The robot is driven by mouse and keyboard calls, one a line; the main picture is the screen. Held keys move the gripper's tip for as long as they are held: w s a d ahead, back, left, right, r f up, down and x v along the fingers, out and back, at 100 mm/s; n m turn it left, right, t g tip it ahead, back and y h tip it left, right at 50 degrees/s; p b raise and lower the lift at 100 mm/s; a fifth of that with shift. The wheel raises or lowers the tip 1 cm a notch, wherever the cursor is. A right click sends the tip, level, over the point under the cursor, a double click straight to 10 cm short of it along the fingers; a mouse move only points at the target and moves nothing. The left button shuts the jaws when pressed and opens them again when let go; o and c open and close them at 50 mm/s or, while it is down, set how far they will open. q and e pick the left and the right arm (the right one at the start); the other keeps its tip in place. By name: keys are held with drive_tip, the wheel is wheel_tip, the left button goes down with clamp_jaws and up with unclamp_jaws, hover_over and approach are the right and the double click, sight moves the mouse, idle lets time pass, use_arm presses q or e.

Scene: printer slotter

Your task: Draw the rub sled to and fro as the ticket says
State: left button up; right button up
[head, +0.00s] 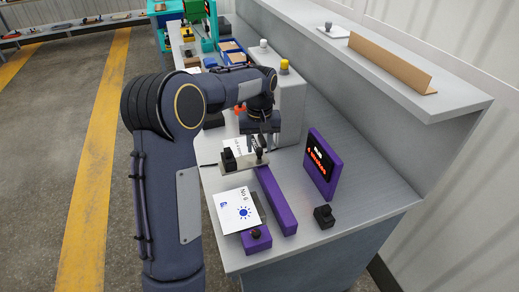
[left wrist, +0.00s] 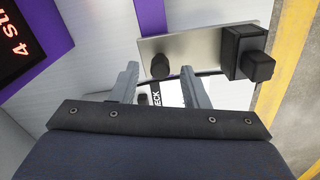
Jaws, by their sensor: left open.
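The rub sled is a pale metal plate (head: 246,161) with a black block (head: 230,159) at one end and a dark round knob on it. It lies across a long purple rail (head: 276,203). In the left wrist view the plate (left wrist: 204,45), block (left wrist: 250,52) and knob (left wrist: 160,66) show clearly. My left gripper (left wrist: 160,72) is open. Its fingertips are on either side of the knob in that view; I cannot tell whether they reach around it. The ticket is a purple-framed black screen (head: 320,160) with red text; "4" and part of a word read in the wrist view (left wrist: 18,45).
A white card (head: 237,210) with a blue sun print lies near the bench's front edge, beside a purple block with a dark knob (head: 256,236). A small black block (head: 324,216) stands at right. A grey housing (head: 291,105) with a yellow-topped button stands behind the gripper.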

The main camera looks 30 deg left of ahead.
use_arm(q)
drive_tip(key=shift+f, duration=1.25)
clamp_jaws()
